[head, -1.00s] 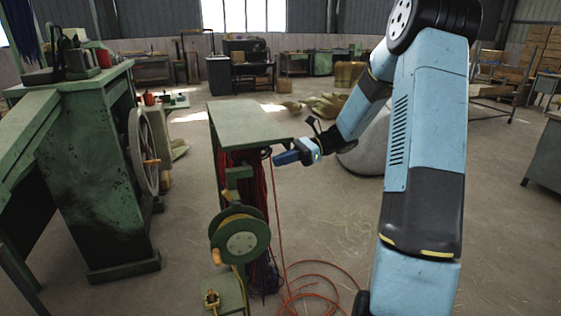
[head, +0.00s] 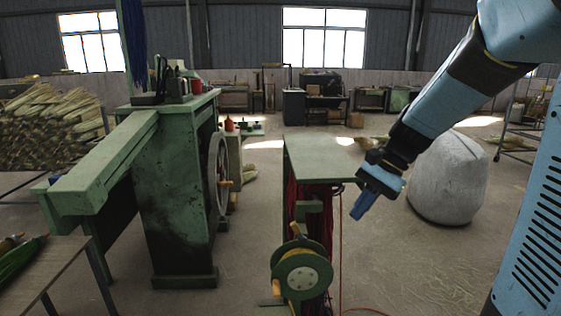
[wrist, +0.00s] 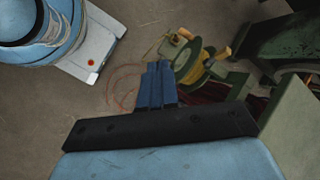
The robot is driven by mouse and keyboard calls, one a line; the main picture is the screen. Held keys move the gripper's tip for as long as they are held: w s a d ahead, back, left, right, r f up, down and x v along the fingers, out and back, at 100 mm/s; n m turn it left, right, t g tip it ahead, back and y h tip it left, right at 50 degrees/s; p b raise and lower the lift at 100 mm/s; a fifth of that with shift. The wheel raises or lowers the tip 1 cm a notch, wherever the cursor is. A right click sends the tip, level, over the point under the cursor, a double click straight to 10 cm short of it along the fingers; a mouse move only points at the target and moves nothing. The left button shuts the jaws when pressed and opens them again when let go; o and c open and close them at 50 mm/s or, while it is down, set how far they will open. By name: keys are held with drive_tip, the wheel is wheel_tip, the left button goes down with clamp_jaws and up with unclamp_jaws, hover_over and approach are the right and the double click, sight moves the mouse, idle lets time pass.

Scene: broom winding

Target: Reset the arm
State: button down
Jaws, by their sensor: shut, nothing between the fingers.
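My gripper (head: 362,206) hangs at the end of my blue and black arm, right of the small green stand (head: 316,158), with its blue fingers pointing down. The fingers are together and hold nothing. In the wrist view my gripper (wrist: 158,72) shows its blue fingers side by side above the floor. The green stand carries a yellow and green cord reel (head: 302,275) low on its front, and the reel also shows in the wrist view (wrist: 192,66). My gripper is apart from the reel and appears clear of the stand.
A green winding machine (head: 175,195) with a wheel (head: 219,175) stands left of the stand. A grey-white sack-like bulk (head: 449,178) sits on the floor behind my arm. A table (head: 75,262) is at the lower left. Red cord (wrist: 124,88) lies on the floor.

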drive_tip(key=s+d+r+n+t+h, duration=0.2)
drive_tip(key=s+r+n+t+h, duration=0.1)
drive_tip(key=s, duration=0.4)
drive_tip(key=s+d+r+n+t+h, duration=0.3)
drive_tip(key=s+n, duration=0.2)
drive_tip(key=s, duration=0.2)
drive_tip(key=shift+d+r+n+t, duration=0.2)
drive_tip(key=shift+r+n+t, duration=0.05)
drive_tip(key=shift+n+t, duration=0.05)
